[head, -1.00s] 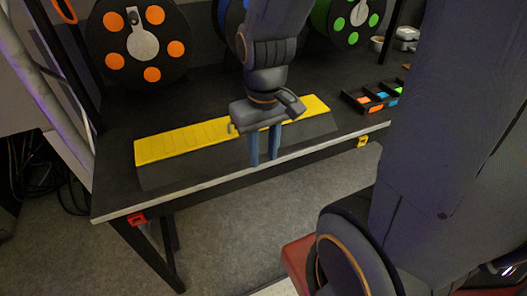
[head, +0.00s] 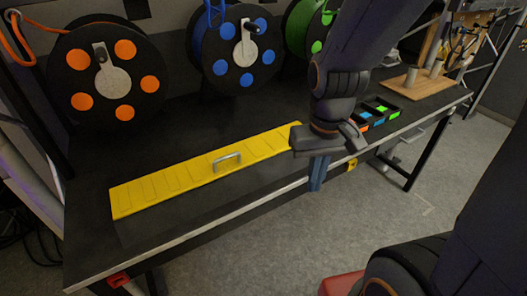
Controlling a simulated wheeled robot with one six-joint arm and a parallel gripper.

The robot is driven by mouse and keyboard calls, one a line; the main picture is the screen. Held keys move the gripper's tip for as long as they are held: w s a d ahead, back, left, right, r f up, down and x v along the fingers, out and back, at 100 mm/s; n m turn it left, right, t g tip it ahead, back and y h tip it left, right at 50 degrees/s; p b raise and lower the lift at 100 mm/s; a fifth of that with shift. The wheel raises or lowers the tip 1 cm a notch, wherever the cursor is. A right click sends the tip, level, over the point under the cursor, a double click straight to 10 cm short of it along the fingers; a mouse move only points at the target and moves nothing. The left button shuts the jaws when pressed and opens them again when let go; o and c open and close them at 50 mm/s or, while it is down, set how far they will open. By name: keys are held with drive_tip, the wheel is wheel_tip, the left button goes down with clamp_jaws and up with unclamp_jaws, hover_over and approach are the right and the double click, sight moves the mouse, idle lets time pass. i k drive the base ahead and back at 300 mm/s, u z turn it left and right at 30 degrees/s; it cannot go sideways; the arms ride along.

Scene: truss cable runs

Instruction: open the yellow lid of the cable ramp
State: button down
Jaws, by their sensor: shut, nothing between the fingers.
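The yellow lid (head: 180,181) lies flat along the black cable ramp (head: 235,198) on the table, and looks closed. A grey metal handle (head: 227,160) stands up near the middle of the lid. My gripper (head: 317,186) hangs at the right end of the ramp, over the table's front edge, with its blue fingers pointing down. It is shut, empty and clear of the handle. My gripper covers the ramp's right end.
Reels with orange (head: 106,77), blue (head: 241,47) and green (head: 308,24) dots stand along the back. A black tray with coloured pieces (head: 381,112) and a wooden board (head: 415,84) lie at the right. A red clip (head: 118,280) and a yellow clip (head: 351,165) sit on the front edge.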

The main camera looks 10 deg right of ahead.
sight(127, 199)
drive_tip(key=z, duration=0.45)
drive_tip(key=k, duration=0.95)
drive_tip(key=u, duration=1.6)
drive_tip(key=i, duration=0.5)
